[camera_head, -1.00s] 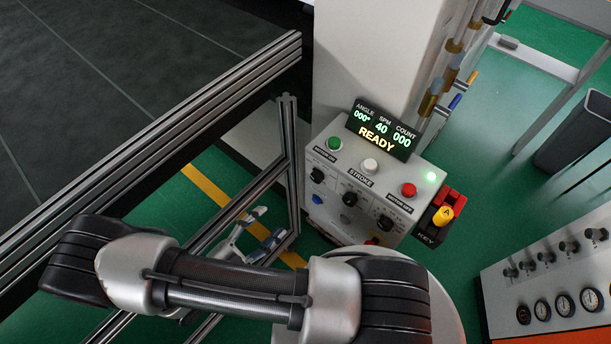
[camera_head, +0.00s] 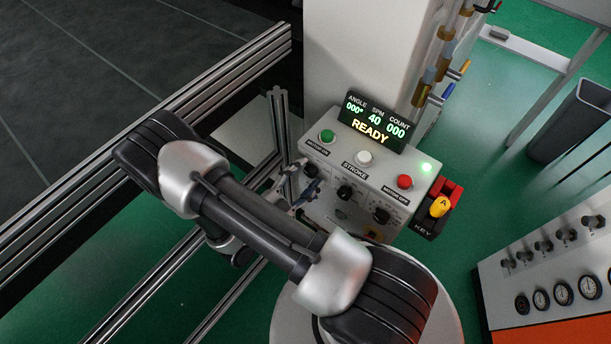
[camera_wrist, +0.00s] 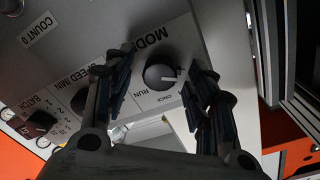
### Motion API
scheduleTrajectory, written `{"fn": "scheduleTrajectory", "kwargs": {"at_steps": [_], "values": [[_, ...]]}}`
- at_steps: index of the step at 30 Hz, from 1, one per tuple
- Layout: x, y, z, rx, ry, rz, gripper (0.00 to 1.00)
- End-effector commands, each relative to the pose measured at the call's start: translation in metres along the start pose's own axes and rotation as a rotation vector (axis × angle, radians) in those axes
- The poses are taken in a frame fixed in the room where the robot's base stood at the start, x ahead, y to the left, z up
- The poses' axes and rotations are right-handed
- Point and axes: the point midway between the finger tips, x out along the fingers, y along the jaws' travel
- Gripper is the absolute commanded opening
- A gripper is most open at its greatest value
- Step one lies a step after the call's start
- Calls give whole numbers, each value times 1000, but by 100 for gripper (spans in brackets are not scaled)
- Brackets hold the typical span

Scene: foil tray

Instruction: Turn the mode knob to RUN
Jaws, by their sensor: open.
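The mode knob (camera_wrist: 160,76) is a round black knob with a pale pointer, on the grey panel below the word MODE in the wrist view. Its pointer aims to the right in that view, away from the printed RUN label. ONCE is printed near RUN. My gripper (camera_wrist: 161,64) is open, with one dark finger on each side of the knob; I cannot tell whether either finger touches it. In the head view my gripper (camera_head: 296,192) is at the left front of the control box, and the knob (camera_head: 311,169) shows just above it.
The control box has a READY display (camera_head: 372,126), green (camera_head: 327,136), white (camera_head: 364,157) and red (camera_head: 404,181) buttons, plus speed (camera_head: 345,192) and batch (camera_head: 381,215) knobs. Metal frame rails (camera_head: 278,140) run close on the left.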

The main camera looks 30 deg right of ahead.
Motion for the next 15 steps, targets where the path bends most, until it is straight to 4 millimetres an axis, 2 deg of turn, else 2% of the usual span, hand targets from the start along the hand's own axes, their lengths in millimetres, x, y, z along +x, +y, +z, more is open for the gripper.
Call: {"fn": "scheduleTrajectory", "kwargs": {"at_steps": [9, 15], "values": [[3, 0, 0, 1, 0, 0, 51], [3, 0, 0, 1, 0, 0, 38]]}}
